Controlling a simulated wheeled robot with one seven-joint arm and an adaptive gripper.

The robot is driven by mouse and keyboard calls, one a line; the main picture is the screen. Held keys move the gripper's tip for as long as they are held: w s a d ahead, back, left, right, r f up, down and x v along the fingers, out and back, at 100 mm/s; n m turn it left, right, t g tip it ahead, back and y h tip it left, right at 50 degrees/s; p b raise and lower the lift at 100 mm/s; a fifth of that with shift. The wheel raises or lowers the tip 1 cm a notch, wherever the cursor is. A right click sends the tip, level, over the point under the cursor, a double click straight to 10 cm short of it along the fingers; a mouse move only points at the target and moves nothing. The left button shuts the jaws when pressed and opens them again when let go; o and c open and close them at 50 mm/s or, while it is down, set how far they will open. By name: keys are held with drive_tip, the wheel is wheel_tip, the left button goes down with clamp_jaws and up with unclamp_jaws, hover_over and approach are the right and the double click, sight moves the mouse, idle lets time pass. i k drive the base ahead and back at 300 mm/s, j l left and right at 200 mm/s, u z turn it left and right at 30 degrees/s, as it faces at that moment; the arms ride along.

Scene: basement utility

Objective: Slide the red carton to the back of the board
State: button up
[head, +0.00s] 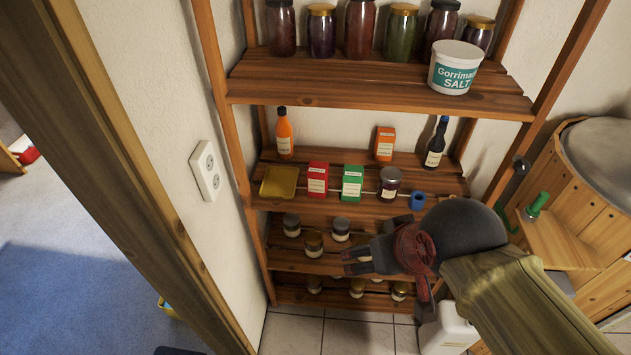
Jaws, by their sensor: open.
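The red carton (318,178) stands upright near the front of the shelf board (335,158), with a pale label on its face. The board is the second large wooden shelf down. Board surface shows bare behind the carton. My gripper (347,262) is open and empty. It is in front of the shelves, lower than the board and to the right of the carton, with its fingers pointing left. It is apart from the carton and does not hide it.
An orange bottle (284,133), orange carton (385,144) and dark bottle (436,143) stand at the back. A thin rail crosses the front.

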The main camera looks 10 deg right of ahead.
sight(317, 172)
drive_tip(key=i+u, duration=0.2)
drive_tip(key=u, duration=0.15)
drive_tip(key=i+u, duration=0.2)
drive_tip(key=u, duration=0.15)
drive_tip(key=i+u, duration=0.15)
drive_tip(key=u, duration=0.15)
drive_tip(key=l, duration=0.05)
